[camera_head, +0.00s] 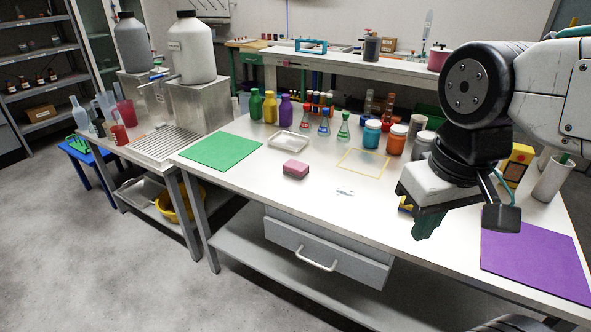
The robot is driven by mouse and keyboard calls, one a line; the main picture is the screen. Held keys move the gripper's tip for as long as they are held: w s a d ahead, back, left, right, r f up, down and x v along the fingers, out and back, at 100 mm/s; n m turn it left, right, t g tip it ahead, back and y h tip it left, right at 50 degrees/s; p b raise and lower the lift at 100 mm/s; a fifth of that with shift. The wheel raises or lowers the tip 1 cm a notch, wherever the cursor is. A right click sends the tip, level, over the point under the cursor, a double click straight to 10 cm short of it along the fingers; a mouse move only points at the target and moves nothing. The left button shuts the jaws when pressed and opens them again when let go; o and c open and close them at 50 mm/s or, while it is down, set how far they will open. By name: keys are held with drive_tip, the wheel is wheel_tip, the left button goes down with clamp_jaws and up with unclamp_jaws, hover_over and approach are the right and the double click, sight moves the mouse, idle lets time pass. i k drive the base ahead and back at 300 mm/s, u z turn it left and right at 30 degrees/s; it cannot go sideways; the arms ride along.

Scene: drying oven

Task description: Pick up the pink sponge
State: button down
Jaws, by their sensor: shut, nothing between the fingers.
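The pink sponge (296,169) lies on the white table (240,183), left of the table's middle and behind its front edge. It looks like a small block with a darker lower side. My gripper (424,225) hangs above the right part of the table, pointing down, well to the right of the sponge and apart from it. Its fingers look closed together, with nothing held. My arm comes in from the upper right and hides part of the table behind it.
A green mat (221,151) lies left of the sponge and a white tray (288,142) behind it. A yellow frame outline (363,163) and small light items (345,192) lie to its right. Bottles, flasks and jars (397,139) stand behind. A purple mat (535,262) lies at right.

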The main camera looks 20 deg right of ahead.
sight(297, 169)
drive_tip(key=u, duration=0.5)
drive_tip(key=k, duration=1.2)
drive_tip(key=u, duration=0.85)
drive_tip(key=i, duration=1.45)
drive_tip(key=z, duration=0.5)
drive_tip(key=i, duration=0.9)
drive_tip(key=z, duration=1.45)
drive_tip(key=i, duration=0.6)
drive_tip(key=z, duration=0.55)
